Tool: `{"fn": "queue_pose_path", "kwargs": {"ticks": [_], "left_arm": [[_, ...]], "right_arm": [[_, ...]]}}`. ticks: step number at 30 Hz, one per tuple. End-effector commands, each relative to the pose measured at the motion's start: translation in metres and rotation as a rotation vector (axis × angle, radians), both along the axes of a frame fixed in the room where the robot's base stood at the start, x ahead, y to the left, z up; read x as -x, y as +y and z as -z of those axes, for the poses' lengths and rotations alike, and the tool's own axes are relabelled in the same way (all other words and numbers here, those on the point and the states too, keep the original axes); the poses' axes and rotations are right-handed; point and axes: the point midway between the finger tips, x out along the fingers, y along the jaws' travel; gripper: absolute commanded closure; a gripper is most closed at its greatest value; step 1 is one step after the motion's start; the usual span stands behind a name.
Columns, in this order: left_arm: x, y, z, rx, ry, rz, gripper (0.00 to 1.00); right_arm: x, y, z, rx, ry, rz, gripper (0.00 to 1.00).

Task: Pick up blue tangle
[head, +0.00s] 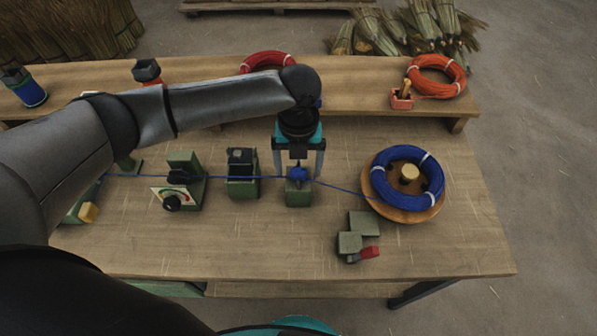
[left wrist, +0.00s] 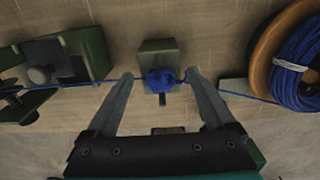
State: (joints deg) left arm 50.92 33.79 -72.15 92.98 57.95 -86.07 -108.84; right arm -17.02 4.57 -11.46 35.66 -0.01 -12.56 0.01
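The blue tangle (head: 299,174) is a small knotted lump on the blue cord, resting at the top of a small green block (head: 299,192). In the left wrist view the tangle (left wrist: 160,80) lies between the fingertips. My left gripper (head: 299,172) is open around it, with one finger on each side and a gap to the tangle on both sides. The cord runs from the tangle left through the green devices and right to the blue coil (head: 434,180) on a round wooden spool. My right gripper is not in view.
A green device with a dial (head: 180,185) and a green clamp block (head: 243,175) stand left of the tangle. A green bracket with a red lever (head: 369,252) stands front right. A raised shelf (head: 350,82) holds a red coil and an orange coil (head: 437,72).

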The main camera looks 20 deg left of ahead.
Motion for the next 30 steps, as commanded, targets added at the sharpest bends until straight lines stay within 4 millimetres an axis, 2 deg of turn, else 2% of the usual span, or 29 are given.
{"fn": "queue_pose_path", "kwargs": {"ticks": [2,23,30], "left_arm": [[0.0001,0.0000,-0.0002,0.000,0.000,0.000,0.20],[0.0001,0.0002,-0.0004,0.000,0.000,-0.001,0.99],[0.0000,0.0002,-0.0008,0.000,0.000,-0.001,1.00]], "right_arm": [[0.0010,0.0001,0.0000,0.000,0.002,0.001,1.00],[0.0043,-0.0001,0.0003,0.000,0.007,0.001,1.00],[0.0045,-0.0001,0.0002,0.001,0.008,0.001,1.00]]}}
